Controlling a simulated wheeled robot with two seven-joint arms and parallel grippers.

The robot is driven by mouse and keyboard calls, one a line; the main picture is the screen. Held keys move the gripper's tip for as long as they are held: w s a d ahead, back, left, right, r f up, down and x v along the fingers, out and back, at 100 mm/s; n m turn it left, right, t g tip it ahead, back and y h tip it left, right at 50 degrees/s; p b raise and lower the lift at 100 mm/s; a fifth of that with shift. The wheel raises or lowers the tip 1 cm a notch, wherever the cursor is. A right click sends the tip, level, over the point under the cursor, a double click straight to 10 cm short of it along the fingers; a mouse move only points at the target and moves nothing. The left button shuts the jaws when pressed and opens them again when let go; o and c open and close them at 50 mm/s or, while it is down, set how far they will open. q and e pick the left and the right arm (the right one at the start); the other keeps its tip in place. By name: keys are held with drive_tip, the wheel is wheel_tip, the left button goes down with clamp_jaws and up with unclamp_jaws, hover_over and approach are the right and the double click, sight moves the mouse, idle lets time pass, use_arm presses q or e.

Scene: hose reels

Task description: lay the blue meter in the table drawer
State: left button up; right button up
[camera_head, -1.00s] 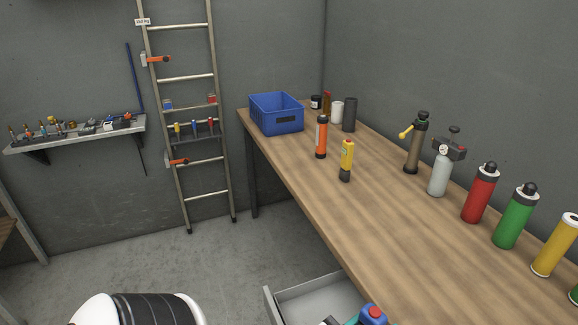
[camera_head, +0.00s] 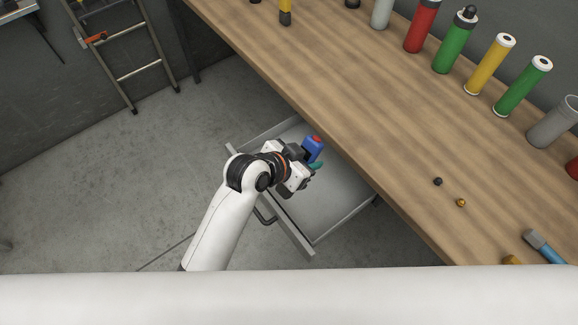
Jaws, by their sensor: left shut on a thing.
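The blue meter (camera_head: 313,148) has a red spot on top and a teal part low on its side. My left gripper (camera_head: 303,161) is shut on it and holds it over the open table drawer. The grey table drawer (camera_head: 325,213) is pulled out from under the wooden table, and the part of its floor that shows is bare. I cannot tell how high the meter is above the drawer floor. My left arm hides part of the drawer's left side. My right gripper is not in view.
The wooden table (camera_head: 350,110) overhangs the drawer's back. Along its far side stand several cylinders, among them a red one (camera_head: 421,25) and a yellow one (camera_head: 490,64). A blue-handled tool (camera_head: 544,248) lies at the right. A ladder (camera_head: 125,50) leans at the upper left.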

use_arm(q)
drive_tip(key=s+d+f+m+g+y+p, duration=0.1)
drive_tip(key=d+f+m+g+y+p, duration=0.15)
drive_tip(key=d+f+m+g, duration=0.5)
drive_tip(key=w+a+m+y, duration=0.2)
drive_tip(key=a+m+y, duration=0.4)
drive_tip(key=a+m, duration=0.55)
drive_tip(key=shift+t+h, duration=0.25)
drive_tip(key=f+b, duration=0.7)
drive_tip(key=shift+s+d+f, duration=0.1)
drive_tip(key=shift+s+d, duration=0.05)
drive_tip(key=shift+d, duration=0.2)
drive_tip(key=shift+f+b, duration=0.75)
drive_tip(key=shift+f, duration=0.9)
